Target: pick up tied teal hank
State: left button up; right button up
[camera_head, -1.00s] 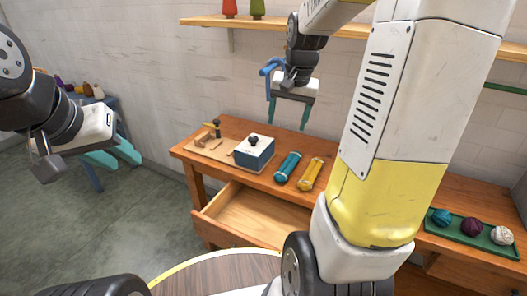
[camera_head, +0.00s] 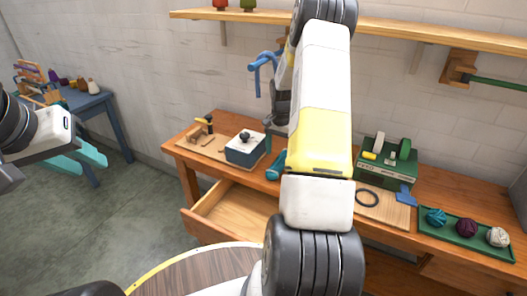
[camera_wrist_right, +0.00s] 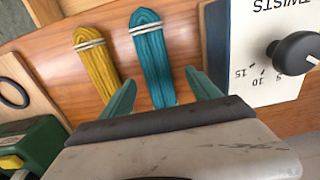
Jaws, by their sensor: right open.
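The teal hank (camera_wrist_right: 152,58), tied with a pale band near its far end, lies on the wooden bench in the right wrist view. In the head view only a part of the teal hank (camera_head: 275,167) shows beside my right arm. My right gripper (camera_wrist_right: 160,92) is open, with its fingers apart on either side of the hank's near end; I cannot tell the height gap. In the head view the right gripper is mostly hidden behind my arm. My left gripper (camera_head: 93,163) is open and empty at the far left, away from the bench.
A yellow tied hank (camera_wrist_right: 96,65) lies next to the teal one. A blue-and-white box with a dial (camera_head: 246,148) stands on the other side. A green machine (camera_head: 388,160) and a green tray of yarn balls (camera_head: 466,243) are further right. A drawer (camera_head: 232,210) stands open below.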

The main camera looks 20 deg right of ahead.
aim_at(281, 159)
jog(key=f, duration=0.4)
jog(key=shift+s+d+f, duration=0.1)
jog(key=shift+d+f, duration=0.1)
jog(key=c, duration=1.5)
jog(key=shift+r, duration=0.1)
